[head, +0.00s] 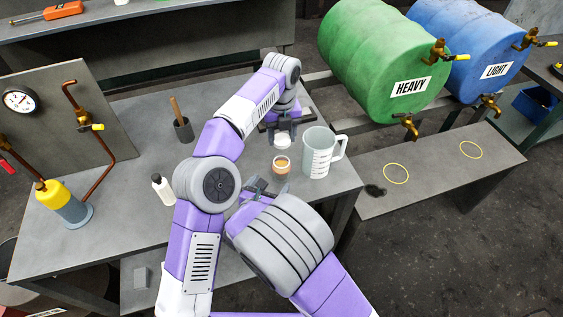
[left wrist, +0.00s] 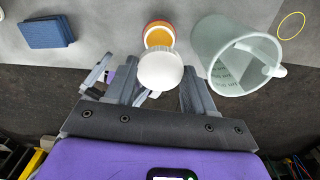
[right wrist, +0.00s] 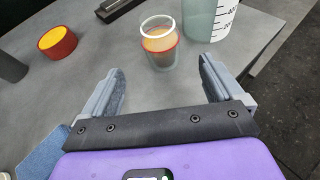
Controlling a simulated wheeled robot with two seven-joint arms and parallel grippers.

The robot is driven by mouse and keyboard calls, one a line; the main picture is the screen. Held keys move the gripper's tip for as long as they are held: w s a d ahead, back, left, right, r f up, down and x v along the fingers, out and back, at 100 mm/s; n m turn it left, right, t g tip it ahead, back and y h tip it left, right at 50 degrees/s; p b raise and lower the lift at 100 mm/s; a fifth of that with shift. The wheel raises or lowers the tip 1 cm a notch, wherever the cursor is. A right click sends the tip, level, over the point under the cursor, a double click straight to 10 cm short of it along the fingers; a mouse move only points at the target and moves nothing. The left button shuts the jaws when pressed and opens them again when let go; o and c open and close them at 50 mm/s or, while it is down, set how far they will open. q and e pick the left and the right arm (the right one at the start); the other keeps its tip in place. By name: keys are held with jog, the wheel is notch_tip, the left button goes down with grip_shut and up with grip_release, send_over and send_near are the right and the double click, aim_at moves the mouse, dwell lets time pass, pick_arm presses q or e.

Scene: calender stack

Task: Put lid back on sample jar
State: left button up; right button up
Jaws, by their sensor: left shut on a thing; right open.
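The sample jar (head: 281,166), a small clear cup with orange contents, stands upright and open on the grey bench. It also shows in the right wrist view (right wrist: 161,54) and the left wrist view (left wrist: 158,36). My left gripper (head: 285,124) is shut on the round white lid (head: 282,139), which is apart from the jar, just behind it in the head view. In the left wrist view the lid (left wrist: 160,72) covers the jar's near edge. My right gripper (right wrist: 160,90) is open and empty, facing the jar from the front; its fingers are partly hidden in the head view.
A clear measuring jug (head: 318,155) stands close right of the jar. A red-and-yellow round piece (right wrist: 57,43) and a blue block (left wrist: 47,32) lie on the bench. A white bottle (head: 162,189) and a dark pot with a wooden handle (head: 183,130) stand left.

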aim_at(282, 168)
pick_arm(q)
jog(key=shift+s, duration=0.1)
pick_arm(e)
jog(key=shift+d+f, duration=0.1)
jog(key=shift+w+d+f, duration=0.1)
jog(key=shift+w, duration=0.1)
jog(key=x, duration=1.1)
jog(key=shift+w+f, duration=0.1)
jog(key=shift+w, duration=0.05)
jog(key=c, duration=1.5)
pick_arm(q)
jog(key=shift+f, duration=2.55)
jog(key=shift+f, duration=0.9)
